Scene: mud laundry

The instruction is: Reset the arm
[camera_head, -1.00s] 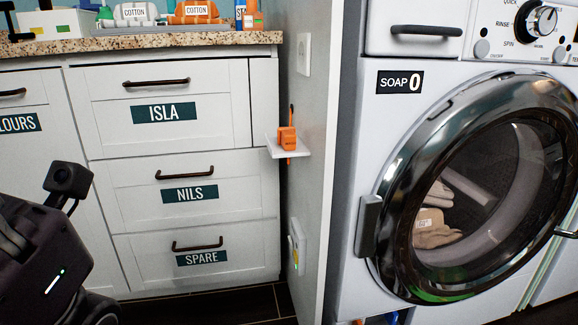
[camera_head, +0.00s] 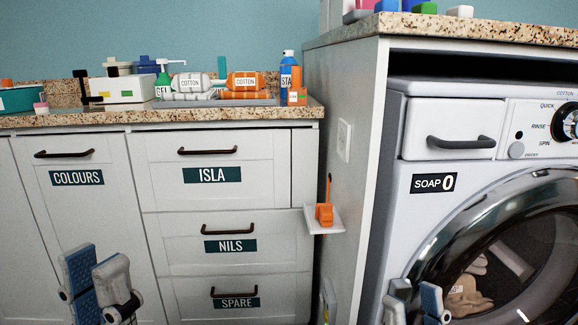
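My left gripper (camera_head: 98,285) is at the bottom left, in front of the COLOURS cabinet door (camera_head: 78,215). Its two blue-grey fingers point up and look parted, with nothing seen between them. My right gripper (camera_head: 415,302) is at the bottom edge, in front of the washing machine (camera_head: 385,255). Its two fingers stand apart with nothing between them. The lower parts of both grippers are cut off by the picture edge.
Drawers ISLA (camera_head: 250,175), NILS (camera_head: 185,240) and SPARE (camera_head: 195,290) are shut. A small white shelf (camera_head: 335,222) with an orange item (camera_head: 325,215) sticks out from the side panel. The granite counter (camera_head: 30,121) holds bottles, boxes and cotton rolls. Brown cloth (camera_head: 468,298) lies inside the washer.

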